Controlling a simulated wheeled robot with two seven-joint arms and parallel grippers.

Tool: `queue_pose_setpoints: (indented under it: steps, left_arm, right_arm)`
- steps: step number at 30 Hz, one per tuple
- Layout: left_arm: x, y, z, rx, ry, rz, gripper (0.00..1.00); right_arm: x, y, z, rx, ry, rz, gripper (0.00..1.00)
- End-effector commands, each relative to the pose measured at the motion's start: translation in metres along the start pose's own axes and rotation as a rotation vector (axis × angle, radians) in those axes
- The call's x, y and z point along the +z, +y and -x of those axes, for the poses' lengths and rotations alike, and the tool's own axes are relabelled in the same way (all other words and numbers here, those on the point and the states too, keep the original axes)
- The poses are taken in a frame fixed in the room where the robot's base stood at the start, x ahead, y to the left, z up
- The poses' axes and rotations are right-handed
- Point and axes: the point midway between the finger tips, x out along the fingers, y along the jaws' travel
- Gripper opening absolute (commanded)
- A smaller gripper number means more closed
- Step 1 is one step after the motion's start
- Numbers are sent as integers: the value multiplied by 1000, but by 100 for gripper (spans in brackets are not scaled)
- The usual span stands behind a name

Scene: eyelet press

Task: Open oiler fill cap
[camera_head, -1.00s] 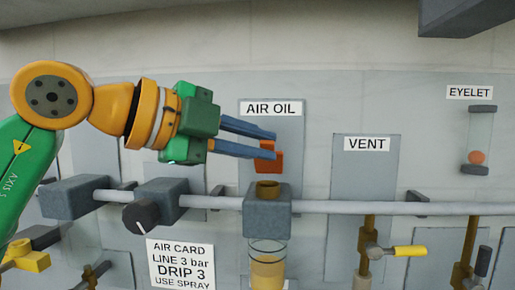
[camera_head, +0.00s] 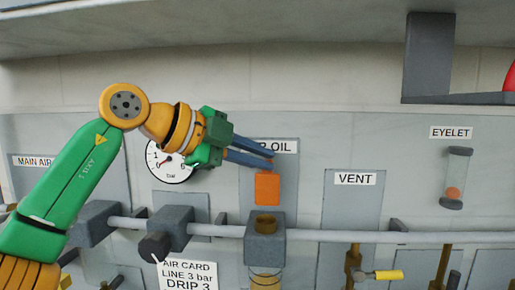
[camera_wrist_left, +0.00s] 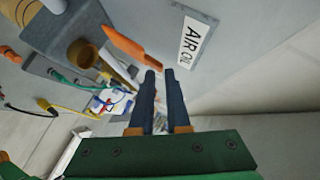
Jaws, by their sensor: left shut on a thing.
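The oiler is a grey block (camera_head: 266,247) on the pipe with a clear cup of yellow oil below it. Its brown fill neck (camera_head: 266,219) stands uncovered on top, and it also shows in the wrist view (camera_wrist_left: 84,50). The orange fill cap (camera_head: 267,189) stands upright above and behind the neck, apart from its mouth, and appears in the wrist view (camera_wrist_left: 132,44) just past the fingertips. My left gripper (camera_head: 270,160) has its blue fingers at the cap's upper edge, shut on it; the exact contact is hard to see. My right gripper is not in view.
A horizontal pipe (camera_head: 345,236) crosses the wall. A pressure gauge (camera_head: 166,163) is behind my left wrist. A black knob (camera_head: 154,247) is left of the oiler and a yellow-handled valve (camera_head: 387,275) is right. A grey shelf (camera_head: 432,70) juts out at upper right.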

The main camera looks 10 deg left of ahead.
Motion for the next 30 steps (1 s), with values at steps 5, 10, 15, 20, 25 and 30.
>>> queue_pose_setpoints:
  steps: [5,10,15,20,25,30]
  left_arm:
    - [4,6,-3,37,-10,23,0]
    - [5,8,-4,48,-11,29,0]
    - [5,9,-5,49,-12,29,0]
    - [5,9,-4,48,-12,29,21]
    - [4,7,-4,45,-10,28,21]
    - [3,7,-3,43,-9,27,21]
  right_arm:
    - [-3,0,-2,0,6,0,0]
    - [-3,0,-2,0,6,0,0]
    - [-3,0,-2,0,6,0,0]
    - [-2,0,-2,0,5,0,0]
    - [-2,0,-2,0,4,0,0]
    - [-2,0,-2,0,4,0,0]
